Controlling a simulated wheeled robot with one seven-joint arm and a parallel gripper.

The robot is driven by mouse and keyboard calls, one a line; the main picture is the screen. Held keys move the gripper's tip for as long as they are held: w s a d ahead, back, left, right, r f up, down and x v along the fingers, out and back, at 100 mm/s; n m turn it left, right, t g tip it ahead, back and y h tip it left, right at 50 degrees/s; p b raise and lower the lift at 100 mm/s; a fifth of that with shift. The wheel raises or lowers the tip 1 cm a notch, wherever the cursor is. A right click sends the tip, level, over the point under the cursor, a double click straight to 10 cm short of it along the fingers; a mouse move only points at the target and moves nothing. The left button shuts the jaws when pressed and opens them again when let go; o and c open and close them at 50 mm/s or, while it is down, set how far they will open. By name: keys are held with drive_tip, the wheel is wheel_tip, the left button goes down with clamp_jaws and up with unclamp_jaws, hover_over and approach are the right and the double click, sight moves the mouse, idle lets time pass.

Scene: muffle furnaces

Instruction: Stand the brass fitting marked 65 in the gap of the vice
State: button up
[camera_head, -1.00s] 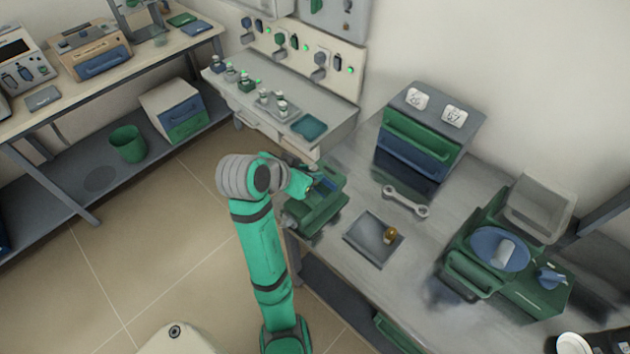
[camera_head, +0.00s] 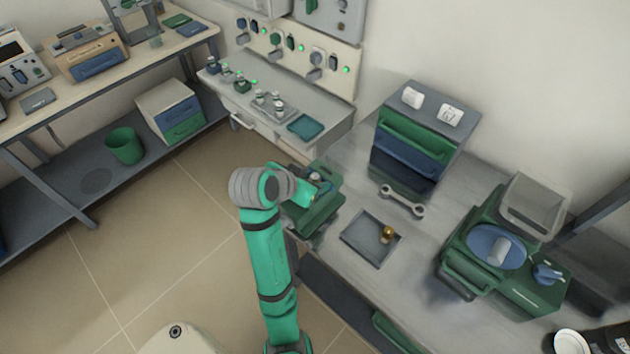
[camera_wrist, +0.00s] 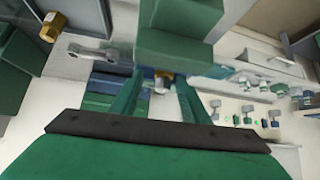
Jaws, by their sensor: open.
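The green vice (camera_head: 318,213) stands at the left edge of the grey bench, and it also shows in the wrist view (camera_wrist: 180,47). My gripper (camera_wrist: 158,82) is at the vice, its two green fingers apart. A small brass and silver fitting (camera_wrist: 162,79) shows between the fingertips, upright at the vice's blue jaws; whether a finger touches it cannot be told. Its mark cannot be read. Another brass fitting (camera_head: 388,233) stands on the dark square tray (camera_head: 366,250), and it shows at the upper left of the wrist view (camera_wrist: 52,27). My wrist partly hides the vice in the head view.
A wrench (camera_head: 402,201) lies behind the tray. A drawer cabinet (camera_head: 420,140) with two white tags stands at the back. A green machine with a blue disc (camera_head: 497,248) is at the right. A side shelf (camera_head: 270,100) holds small fittings and a teal tray (camera_head: 305,126).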

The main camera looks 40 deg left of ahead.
drive_tip(key=shift+s+a, duration=0.2)
drive_tip(key=shift+a, duration=0.05)
drive_tip(key=v, duration=0.5)
drive_tip(key=shift+a, duration=0.2)
drive_tip(key=v, duration=0.7)
drive_tip(key=shift+d, duration=0.25)
drive_tip(key=shift+w, duration=0.15)
